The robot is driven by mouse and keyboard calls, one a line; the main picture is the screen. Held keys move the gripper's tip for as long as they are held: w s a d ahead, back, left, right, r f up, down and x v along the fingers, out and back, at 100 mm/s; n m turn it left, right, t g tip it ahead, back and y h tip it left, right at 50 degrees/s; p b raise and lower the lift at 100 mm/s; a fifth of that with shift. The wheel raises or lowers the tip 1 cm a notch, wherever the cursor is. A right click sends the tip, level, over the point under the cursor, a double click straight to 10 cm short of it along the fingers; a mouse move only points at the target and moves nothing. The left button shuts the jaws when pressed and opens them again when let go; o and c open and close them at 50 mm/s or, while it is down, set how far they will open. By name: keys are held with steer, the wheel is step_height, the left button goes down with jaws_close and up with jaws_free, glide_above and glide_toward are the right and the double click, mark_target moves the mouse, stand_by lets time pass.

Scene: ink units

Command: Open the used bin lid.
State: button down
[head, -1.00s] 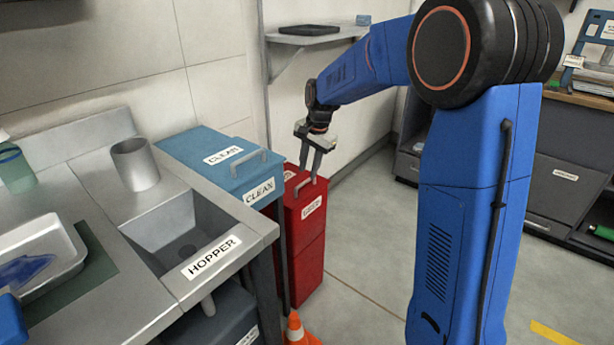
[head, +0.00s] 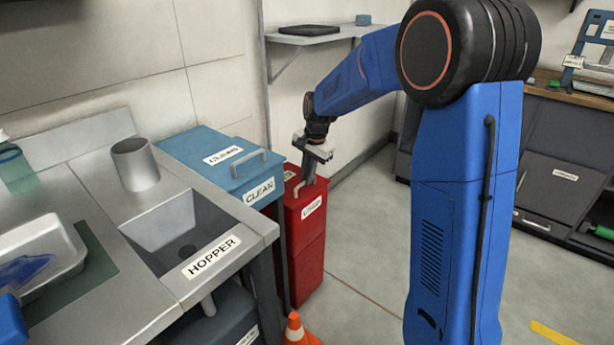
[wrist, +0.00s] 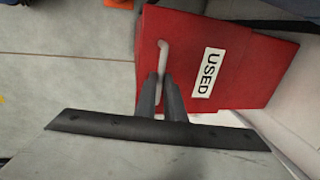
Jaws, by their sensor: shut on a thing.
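The red used bin (head: 306,250) stands on the floor to the right of the blue clean bin, with a white label on its front. Its lid (wrist: 190,35) appears closed. In the wrist view, the pale lid handle (wrist: 163,57) runs down between the two fingers of my gripper (wrist: 161,80). My gripper is shut on this handle. In the head view, my gripper (head: 305,185) reaches down onto the lid from above, and its fingers partly hide the handle.
The blue clean bin (head: 225,165) stands close on the left, beside the steel counter with the hopper (head: 185,235). An orange cone (head: 297,330) is on the floor in front. A wall shelf (head: 315,36) is above and behind. Floor to the right is open.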

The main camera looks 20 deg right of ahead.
steer(key=w+a, duration=0.3)
steer(key=w, duration=0.1)
steer(key=w+a, duration=0.3)
steer(key=w, duration=0.2)
steer(key=w+a, duration=0.3)
steer(key=w, duration=0.1)
steer(key=shift+w+a, duration=0.25)
steer(key=shift+a, duration=0.15)
steer(key=c, duration=1.8)
jaws_free()
steer(key=shift+c, duration=0.2)
step_height(320, 180, up, 17)
steer(key=s+d, duration=0.2)
steer(key=shift+s, duration=0.4)
steer(key=shift+s+r, duration=0.1)
